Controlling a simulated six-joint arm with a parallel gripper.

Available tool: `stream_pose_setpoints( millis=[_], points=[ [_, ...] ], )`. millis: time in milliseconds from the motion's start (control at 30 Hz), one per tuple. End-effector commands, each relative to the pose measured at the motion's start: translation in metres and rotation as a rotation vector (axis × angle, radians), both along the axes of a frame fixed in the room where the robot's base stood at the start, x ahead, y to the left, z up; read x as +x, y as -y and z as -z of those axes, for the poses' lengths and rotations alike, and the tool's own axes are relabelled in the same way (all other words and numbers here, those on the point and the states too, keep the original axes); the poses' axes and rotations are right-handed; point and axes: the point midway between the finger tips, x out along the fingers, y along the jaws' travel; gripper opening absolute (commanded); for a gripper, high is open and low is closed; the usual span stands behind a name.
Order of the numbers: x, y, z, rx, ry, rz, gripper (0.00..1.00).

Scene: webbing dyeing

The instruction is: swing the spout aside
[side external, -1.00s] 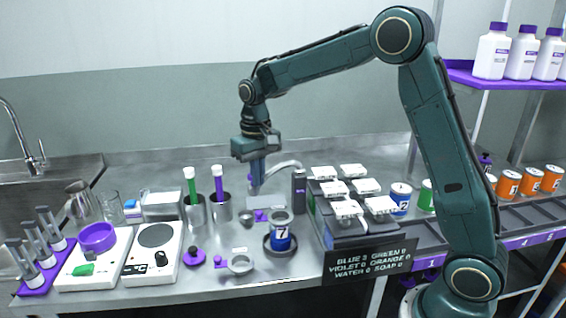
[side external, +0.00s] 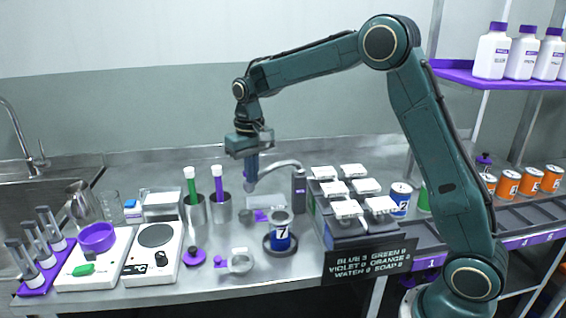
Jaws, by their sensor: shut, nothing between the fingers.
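The spout (side external: 284,163) is a thin curved silver pipe. It rises from a dark grey post (side external: 299,188) on the steel bench and arches left towards my gripper. My gripper (side external: 250,187) points down just left of the spout's free end, with its fingers shut and nothing between them. From this angle I cannot tell whether the fingers touch the spout. A blue and white can marked 7 (side external: 281,236) stands on a dark round base in front of the post.
White-lidded containers (side external: 346,208) stand right of the post, behind a dark sign (side external: 368,262). Two steel cups (side external: 220,207) with green and purple tubes are to the left. Farther left are a hotplate (side external: 153,253) and a purple ring (side external: 97,237).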

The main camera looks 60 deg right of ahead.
Motion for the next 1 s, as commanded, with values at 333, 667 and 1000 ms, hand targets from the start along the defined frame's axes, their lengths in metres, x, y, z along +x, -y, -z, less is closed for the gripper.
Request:
stream_pose_setpoints(
  millis=[333,667,1000],
  points=[
    [0.01,0.003,0.0,0.0,-0.001,0.0,0.0],
    [0.021,0.007,0.0,0.0,0.0,0.0,0.0],
    [0.022,0.007,0.0,0.0,0.0,0.0,0.0]
  ],
)
